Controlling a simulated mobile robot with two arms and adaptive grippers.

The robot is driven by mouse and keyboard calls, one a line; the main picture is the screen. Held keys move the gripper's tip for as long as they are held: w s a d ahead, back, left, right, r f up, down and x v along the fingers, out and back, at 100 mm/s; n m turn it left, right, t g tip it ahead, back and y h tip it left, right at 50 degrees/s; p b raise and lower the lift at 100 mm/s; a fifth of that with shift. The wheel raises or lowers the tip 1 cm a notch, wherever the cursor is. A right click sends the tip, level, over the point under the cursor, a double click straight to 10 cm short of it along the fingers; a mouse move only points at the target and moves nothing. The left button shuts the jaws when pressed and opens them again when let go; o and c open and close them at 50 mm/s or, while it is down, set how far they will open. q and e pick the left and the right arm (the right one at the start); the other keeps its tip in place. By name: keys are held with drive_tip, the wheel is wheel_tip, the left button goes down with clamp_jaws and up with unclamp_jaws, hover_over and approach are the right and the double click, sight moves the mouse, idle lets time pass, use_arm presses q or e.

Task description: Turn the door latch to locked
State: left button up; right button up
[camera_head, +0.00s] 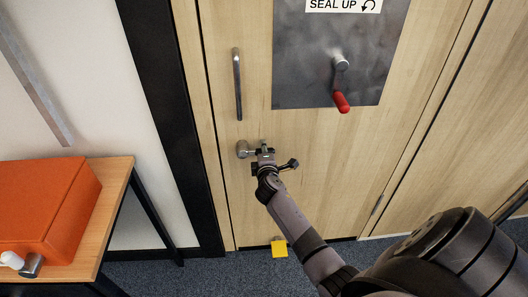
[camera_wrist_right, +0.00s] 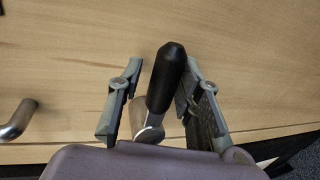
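The door latch (camera_head: 243,149) is a silver round base on the wooden door (camera_head: 255,210), below a vertical pull handle. In the right wrist view its lever has a black grip (camera_wrist_right: 168,78) on a silver hub (camera_wrist_right: 148,130). My right gripper (camera_head: 272,158) is at the latch and hides most of the lever in the head view. In the wrist view my right gripper (camera_wrist_right: 160,98) is open, with the black grip between its fingers. The grip is close to the right finger, and a gap shows at the left finger. Contact cannot be told. My left gripper is not in view.
A silver pull handle (camera_head: 237,84) is above the latch. A metal panel (camera_head: 303,75) carries a red-handled crank (camera_head: 341,102) and a "SEAL UP" sign (camera_head: 343,5). An orange box (camera_head: 45,205) sits on a table (camera_head: 118,190) at left. A yellow piece (camera_head: 279,249) is at the door's foot.

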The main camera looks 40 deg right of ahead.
drive_tip(key=shift+o, duration=0.6)
drive_tip(key=shift+f, duration=0.1)
drive_tip(key=shift+s, duration=0.15)
drive_tip(key=shift+s+a, duration=0.2)
drive_tip(key=shift+s, duration=0.05)
drive_tip(key=v, duration=1.1)
drive_tip(key=shift+r, duration=0.2)
